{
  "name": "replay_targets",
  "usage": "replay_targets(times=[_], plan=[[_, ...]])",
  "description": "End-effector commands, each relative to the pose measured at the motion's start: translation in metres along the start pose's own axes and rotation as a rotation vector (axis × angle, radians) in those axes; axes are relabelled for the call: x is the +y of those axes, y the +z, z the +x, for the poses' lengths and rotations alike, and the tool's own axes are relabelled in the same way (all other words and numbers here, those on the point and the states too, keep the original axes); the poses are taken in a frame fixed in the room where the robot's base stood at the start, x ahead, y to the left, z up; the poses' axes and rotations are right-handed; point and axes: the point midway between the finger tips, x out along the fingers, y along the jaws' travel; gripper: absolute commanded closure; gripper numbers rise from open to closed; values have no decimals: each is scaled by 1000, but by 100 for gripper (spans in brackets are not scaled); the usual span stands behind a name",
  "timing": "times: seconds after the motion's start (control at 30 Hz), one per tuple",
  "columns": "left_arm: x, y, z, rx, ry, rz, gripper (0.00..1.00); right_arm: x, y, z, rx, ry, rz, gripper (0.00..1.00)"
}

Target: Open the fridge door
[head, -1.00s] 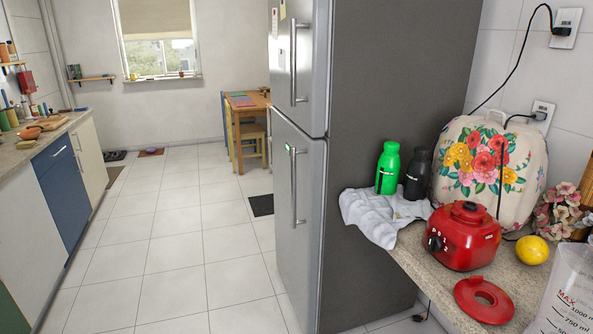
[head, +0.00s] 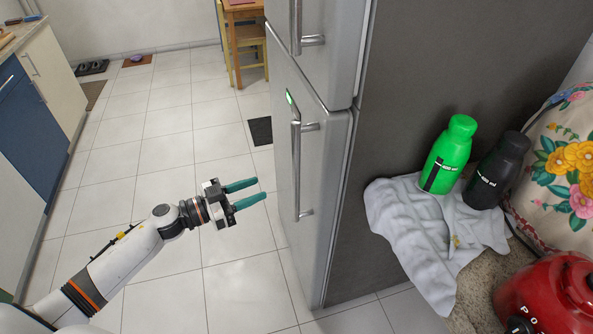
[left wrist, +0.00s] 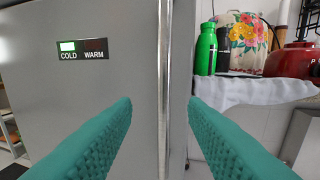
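The tall silver-grey fridge has an upper door (head: 335,50) and a lower door (head: 320,190), both shut. The lower door has a long vertical metal handle (head: 297,170); the upper handle (head: 296,25) is cut off at the top. My left gripper (head: 261,189) is open and empty, pointing at the lower handle from the left, with a gap before it. In the left wrist view a bright vertical bar, apparently the lower handle (left wrist: 163,90), stands between the spread teal fingers (left wrist: 160,103). A COLD/WARM display (left wrist: 82,49) shows on the door. My right gripper is out of view.
Right of the fridge, a counter holds a white cloth (head: 415,225), a green bottle (head: 447,155), a black bottle (head: 495,172) and a red appliance (head: 550,295). A yellow chair (head: 245,50) stands behind. The tiled floor (head: 165,255) left of the fridge is open.

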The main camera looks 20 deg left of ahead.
Motion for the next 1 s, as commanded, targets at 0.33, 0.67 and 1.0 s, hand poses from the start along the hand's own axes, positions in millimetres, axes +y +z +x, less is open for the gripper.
replay_targets(times=[0.33,0.67,1.0], plan=[[-3,7,56,-8,-12,-2,60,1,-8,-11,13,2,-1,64],[-3,5,109,-5,-9,-3,60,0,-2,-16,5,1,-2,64],[-3,3,119,-3,-10,-2,60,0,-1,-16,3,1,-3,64]])
